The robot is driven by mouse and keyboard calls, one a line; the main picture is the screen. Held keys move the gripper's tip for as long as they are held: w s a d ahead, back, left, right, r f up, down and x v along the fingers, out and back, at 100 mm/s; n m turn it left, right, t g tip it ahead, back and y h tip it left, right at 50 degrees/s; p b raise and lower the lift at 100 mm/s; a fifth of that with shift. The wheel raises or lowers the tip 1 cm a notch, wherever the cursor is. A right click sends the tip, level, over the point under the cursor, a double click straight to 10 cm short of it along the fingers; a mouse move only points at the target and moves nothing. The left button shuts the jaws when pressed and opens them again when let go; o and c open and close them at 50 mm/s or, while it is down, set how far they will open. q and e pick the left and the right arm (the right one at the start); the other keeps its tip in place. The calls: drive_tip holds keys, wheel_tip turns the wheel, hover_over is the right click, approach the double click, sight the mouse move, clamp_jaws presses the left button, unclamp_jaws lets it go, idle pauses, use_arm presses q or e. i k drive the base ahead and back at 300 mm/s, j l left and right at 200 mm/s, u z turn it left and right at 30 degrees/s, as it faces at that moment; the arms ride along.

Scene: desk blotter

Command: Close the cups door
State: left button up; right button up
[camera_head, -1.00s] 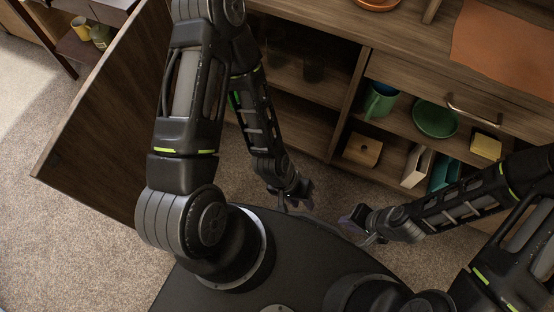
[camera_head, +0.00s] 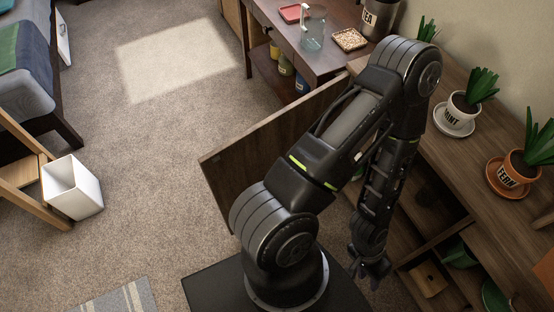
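The cups door is a brown wooden panel (camera_head: 240,165) that stands swung open at the left of the low cabinet (camera_head: 450,205). My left arm crosses in front of it and hides part of the door and the cabinet opening. Dark cups show only dimly in the shaded compartment behind my arm. My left gripper (camera_head: 370,270) hangs in front of the cabinet, to the right of the door and apart from it. Its fingers are small and dark, so their opening is unclear. My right gripper is out of view.
Potted plants marked MINT (camera_head: 457,112) and FERN (camera_head: 512,172) stand on the cabinet top. A side table (camera_head: 345,57) with a glass pitcher (camera_head: 313,28) stands behind the door. A white bin (camera_head: 72,187) is at the left. Carpet (camera_head: 150,170) left of the door is clear.

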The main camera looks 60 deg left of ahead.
sight(244, 160)
drive_tip(key=k, duration=0.75)
drive_tip(key=k+j, duration=0.8)
drive_tip(key=j, duration=0.2)
drive_tip(key=i+j, duration=0.1)
drive_tip(key=j, duration=0.8)
drive_tip(key=i+j, duration=0.15)
drive_tip(key=j, duration=0.8)
drive_tip(key=i+u, duration=0.05)
